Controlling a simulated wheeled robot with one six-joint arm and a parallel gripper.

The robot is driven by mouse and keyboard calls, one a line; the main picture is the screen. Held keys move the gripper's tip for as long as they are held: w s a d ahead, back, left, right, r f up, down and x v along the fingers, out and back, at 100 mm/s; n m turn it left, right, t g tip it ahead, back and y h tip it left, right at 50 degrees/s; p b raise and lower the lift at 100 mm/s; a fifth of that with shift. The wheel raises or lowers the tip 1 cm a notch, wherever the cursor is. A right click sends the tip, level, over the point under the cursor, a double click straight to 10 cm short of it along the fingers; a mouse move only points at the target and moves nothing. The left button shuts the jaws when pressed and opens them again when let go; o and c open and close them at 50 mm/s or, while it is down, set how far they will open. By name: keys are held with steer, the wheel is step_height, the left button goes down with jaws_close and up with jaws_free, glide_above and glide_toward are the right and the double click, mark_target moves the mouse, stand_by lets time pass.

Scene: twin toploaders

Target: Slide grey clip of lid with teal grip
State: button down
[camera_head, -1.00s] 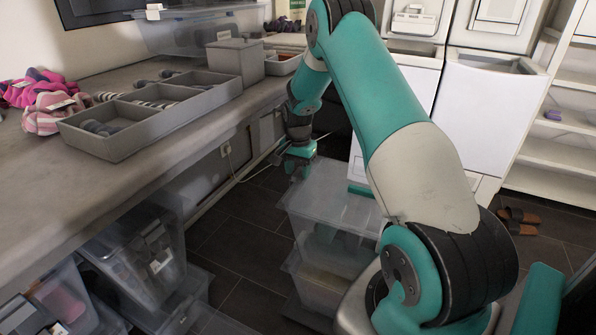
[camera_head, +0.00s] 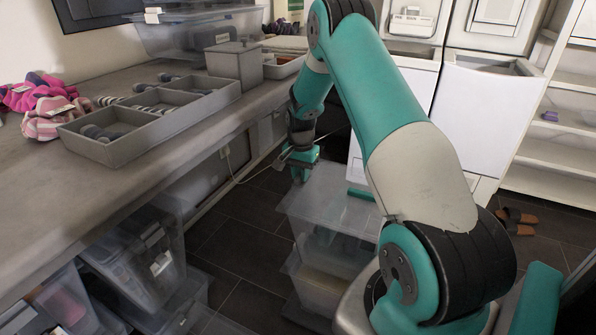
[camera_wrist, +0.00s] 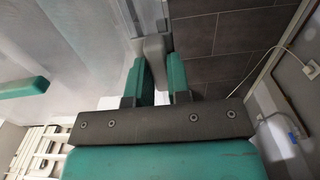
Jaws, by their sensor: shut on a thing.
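The clear lid (camera_head: 325,193) with the teal grip (camera_head: 360,194) tops a stack of clear bins on the floor. The teal grip also shows at the left of the wrist view (camera_wrist: 24,87). The grey clip (camera_wrist: 154,50) sits at the lid's edge in the wrist view. My gripper (camera_wrist: 161,78) is shut on the grey clip, with one teal finger on each side of it. In the head view my gripper (camera_head: 301,174) is at the lid's far left corner. The clip is too small to make out there.
The counter (camera_head: 45,185) runs along the left with a grey divided tray (camera_head: 115,150) on it. Clear bins (camera_head: 145,255) stand under it. Dark tiled floor (camera_head: 235,230) lies between. White machines (camera_head: 485,115) stand at the back.

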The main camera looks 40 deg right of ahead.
steer(key=c, duration=1)
jaws_free()
steer(key=shift+c, duration=0.2)
steer(key=shift+r, duration=0.1)
step_height(320, 180, up, 17)
steer(key=p, duration=0.2)
steer(key=shift+r, duration=0.1)
